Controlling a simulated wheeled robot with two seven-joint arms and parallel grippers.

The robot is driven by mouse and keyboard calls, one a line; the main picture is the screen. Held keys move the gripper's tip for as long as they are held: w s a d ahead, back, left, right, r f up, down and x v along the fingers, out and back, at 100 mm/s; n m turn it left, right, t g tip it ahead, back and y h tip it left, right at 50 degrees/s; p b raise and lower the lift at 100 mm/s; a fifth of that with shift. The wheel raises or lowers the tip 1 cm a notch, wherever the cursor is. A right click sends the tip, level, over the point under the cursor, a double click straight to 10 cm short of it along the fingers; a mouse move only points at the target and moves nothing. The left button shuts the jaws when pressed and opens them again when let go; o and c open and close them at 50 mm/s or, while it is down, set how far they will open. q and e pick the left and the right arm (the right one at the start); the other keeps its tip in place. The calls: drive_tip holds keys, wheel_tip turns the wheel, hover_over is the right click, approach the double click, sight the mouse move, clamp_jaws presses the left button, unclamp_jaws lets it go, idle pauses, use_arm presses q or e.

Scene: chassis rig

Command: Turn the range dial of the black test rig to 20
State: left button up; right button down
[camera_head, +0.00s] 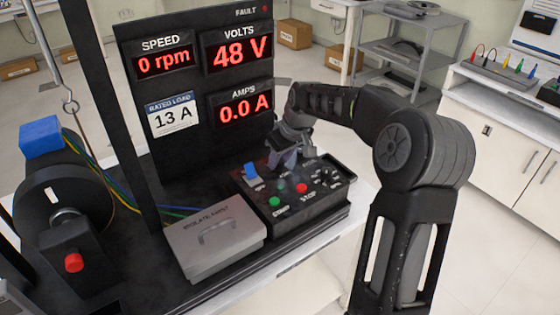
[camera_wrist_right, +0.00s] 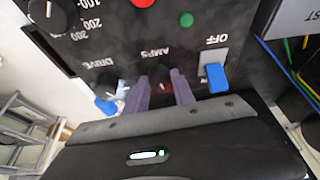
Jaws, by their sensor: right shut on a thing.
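The black test rig (camera_head: 190,100) stands on a white bench, with a control panel (camera_head: 310,205) at its front right. My right gripper (camera_head: 285,158) reaches down to the panel's back part. In the wrist view its two purple-grey fingers (camera_wrist_right: 165,76) straddle a spot by the AMPS label. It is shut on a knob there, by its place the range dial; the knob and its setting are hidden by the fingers. Another dial, marked 100 to 300 (camera_wrist_right: 48,10), sits apart from the fingers. My left gripper is not in view.
Close beside the fingers are a blue OFF switch (camera_wrist_right: 217,77) and a blue lever (camera_wrist_right: 106,105) near DRIVE. Green (camera_head: 274,202) and red (camera_head: 302,188) buttons sit in front. Displays read 0 rpm, 48 V, 0.0 A.

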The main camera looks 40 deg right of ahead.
sight(277, 176)
drive_tip(key=m+h, duration=0.1)
drive_tip(key=m, duration=0.1)
drive_tip(key=m+b, duration=0.1)
drive_tip(key=m, duration=0.1)
drive_tip(key=shift+w+a+f+m+h+b, duration=0.1)
drive_tip(key=shift+a+m+h+b, duration=0.1)
drive_tip(key=shift+m+h+b, duration=0.15)
drive_tip(key=shift+m+g+h+b, duration=0.5)
drive_tip(key=shift+m+h+b, duration=0.15)
drive_tip(key=shift+m, duration=1.2)
drive_tip(key=c, duration=1.1)
unclamp_jaws()
drive_tip(key=shift+r, duration=0.2)
drive_tip(key=v, duration=0.7)
drive_tip(key=shift+a+r, duration=0.1)
drive_tip(key=shift+r, duration=0.15)
